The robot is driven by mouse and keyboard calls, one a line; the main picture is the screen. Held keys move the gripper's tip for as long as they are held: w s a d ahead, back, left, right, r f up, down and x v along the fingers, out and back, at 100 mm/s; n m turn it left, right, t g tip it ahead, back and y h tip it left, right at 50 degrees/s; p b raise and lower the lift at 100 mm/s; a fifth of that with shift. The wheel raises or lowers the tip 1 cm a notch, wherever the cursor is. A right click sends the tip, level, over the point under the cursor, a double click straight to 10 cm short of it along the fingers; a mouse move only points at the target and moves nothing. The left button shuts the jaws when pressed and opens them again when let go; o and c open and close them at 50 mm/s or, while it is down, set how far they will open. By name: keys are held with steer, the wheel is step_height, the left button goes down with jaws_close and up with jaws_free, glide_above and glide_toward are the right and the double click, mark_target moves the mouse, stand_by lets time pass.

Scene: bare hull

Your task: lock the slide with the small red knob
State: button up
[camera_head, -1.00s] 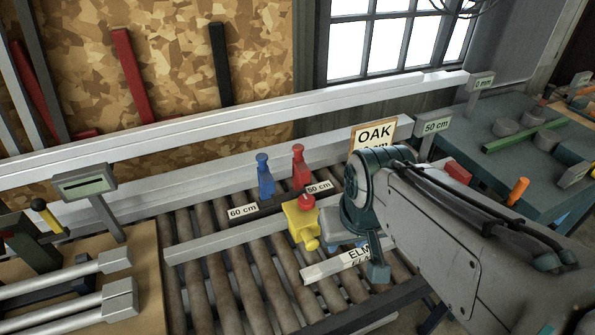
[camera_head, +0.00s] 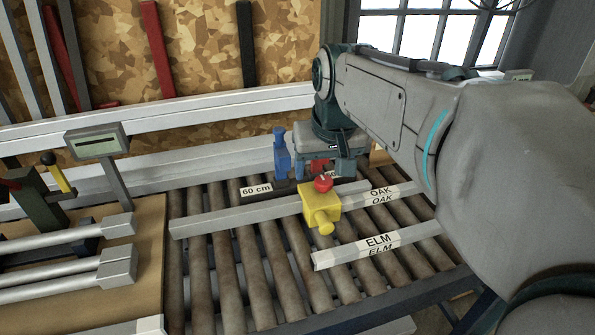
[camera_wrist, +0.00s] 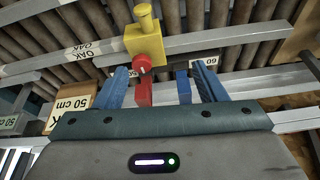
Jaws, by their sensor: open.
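The small red knob (camera_head: 323,183) sits on top of the yellow slide block (camera_head: 320,206) and bears a short white mark. The block sits on a grey bar (camera_head: 250,214) above the rollers. My gripper (camera_head: 330,170) is open and empty, just behind and above the knob. In the wrist view the knob (camera_wrist: 144,62) and block (camera_wrist: 144,40) lie beyond my fingertips (camera_wrist: 162,74), nearer the left finger. Between the fingers in that view show a red stop (camera_wrist: 144,94) and a blue stop (camera_wrist: 183,90). In the head view my gripper partly hides the red stop (camera_head: 318,166).
The blue stop (camera_head: 281,152) stands left of my gripper, by a "60 cm" tag (camera_head: 256,190). An ELM bar (camera_head: 378,244) lies at the front right. A long pale rail (camera_head: 200,108) runs behind. A bench with metal bars (camera_head: 60,262) is at left.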

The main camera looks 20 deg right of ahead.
steer(key=m+b, duration=0.1)
steer(key=b, duration=0.6)
glide_toward(324, 180)
steer(key=shift+h, duration=0.4)
steer(key=x, duration=0.3)
steer(key=b+x, duration=0.1)
steer(key=x, duration=0.4)
steer(key=shift+w+a+f+b, duration=0.1)
steer(key=shift+a+f+b, duration=0.2)
steer(key=shift+f+b, duration=0.1)
steer(key=shift+r, duration=0.1)
steer(key=c, duration=1)
